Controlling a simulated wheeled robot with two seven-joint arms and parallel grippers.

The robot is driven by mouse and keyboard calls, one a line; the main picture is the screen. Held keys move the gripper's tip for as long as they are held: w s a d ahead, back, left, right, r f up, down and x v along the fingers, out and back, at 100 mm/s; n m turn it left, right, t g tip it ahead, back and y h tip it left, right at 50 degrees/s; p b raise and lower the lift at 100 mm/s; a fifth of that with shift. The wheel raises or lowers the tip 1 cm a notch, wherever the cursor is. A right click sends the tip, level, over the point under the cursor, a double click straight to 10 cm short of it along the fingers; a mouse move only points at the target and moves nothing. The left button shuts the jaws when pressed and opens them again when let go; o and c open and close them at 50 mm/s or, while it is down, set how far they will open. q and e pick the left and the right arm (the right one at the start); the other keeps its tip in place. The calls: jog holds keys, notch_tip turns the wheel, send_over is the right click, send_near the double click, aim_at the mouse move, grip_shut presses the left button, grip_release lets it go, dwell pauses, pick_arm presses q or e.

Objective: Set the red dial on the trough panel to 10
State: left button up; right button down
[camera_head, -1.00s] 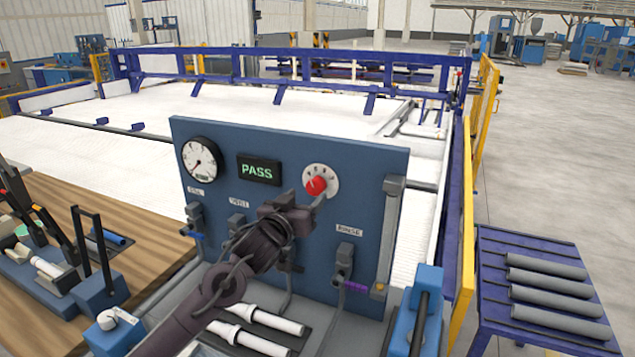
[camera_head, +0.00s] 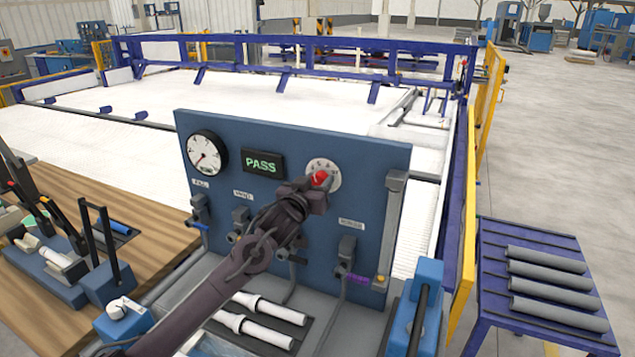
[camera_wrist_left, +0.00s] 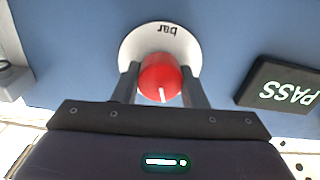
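The red dial (camera_head: 320,178) sits on a round white plate at the upper right of the blue trough panel (camera_head: 362,205). My left gripper (camera_head: 317,186) is at the dial and covers its lower part. In the left wrist view, which shows the panel upside down, the gripper's fingers (camera_wrist_left: 160,85) stand one on each side of the red dial (camera_wrist_left: 160,77). I cannot tell whether they press on it. The dial's white mark points down in that view, toward the panel's top. The scale numbers are hidden there; only "bar" reads. My right gripper is out of view.
A round gauge (camera_head: 206,152) and a green PASS display (camera_head: 263,162) are left of the dial. Several valves line the panel below. White pipe fittings (camera_head: 268,308) lie in front. A blue table with grey pipes (camera_head: 545,285) stands at the right.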

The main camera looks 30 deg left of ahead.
pick_arm(q)
jog(key=shift+c, duration=1.3)
jog(key=shift+m, duration=0.3)
jog(key=m+b, duration=0.2)
jog(key=m, duration=0.1)
jog(key=shift+f, duration=0.1)
jog(key=m+b, duration=0.1)
jog(key=m, duration=0.3)
jog(key=shift+b, duration=0.4)
jog(key=m+b, duration=0.2)
jog(key=m, duration=0.2)
jog(key=shift+f+m+b, duration=0.1)
jog(key=shift+m+b, duration=0.2)
jog(key=shift+b, duration=0.05)
jog(key=shift+d+m+b, duration=0.1)
jog(key=shift+m+b, duration=1.1)
jog(key=shift+m, duration=0.7)
jog(key=o, duration=1)
jog(key=shift+c, duration=0.2)
